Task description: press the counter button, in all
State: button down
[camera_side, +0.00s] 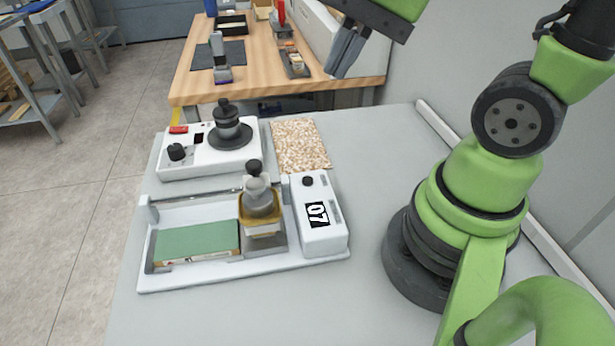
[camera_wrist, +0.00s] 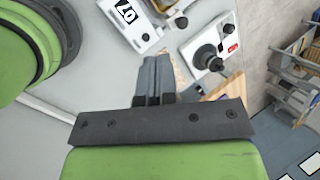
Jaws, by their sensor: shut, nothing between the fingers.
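The counter (camera_side: 318,225) is a white box at the right end of a white tray-like coater, with a round black button (camera_side: 308,181) on its top. Its display reads 07. My gripper (camera_side: 338,70) is shut and empty, raised well above the table and behind the counter in the side view. Its closed fingers (camera_wrist: 154,62) also show in the wrist view, apart from the counter.
The roller coater tray (camera_side: 190,278) holds a green block (camera_side: 197,243) and an amber-and-grey roller (camera_side: 258,200). A white device with a black knob (camera_side: 228,138) stands behind it, beside a speckled mat (camera_side: 300,147). The grey table (camera_side: 365,170) is clear right of the counter.

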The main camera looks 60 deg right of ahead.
jog(key=w+f+m+g+y, duration=0.2)
jog(key=w+f+m, duration=0.15)
jog(key=m, duration=0.35)
jog(key=m+y, duration=0.3)
jog(key=m, duration=0.6)
send_over(306, 177)
notch_tip(306, 177, down, 6)
jog(key=shift+f, duration=4.35)
jog(key=shift+f, duration=0.4)
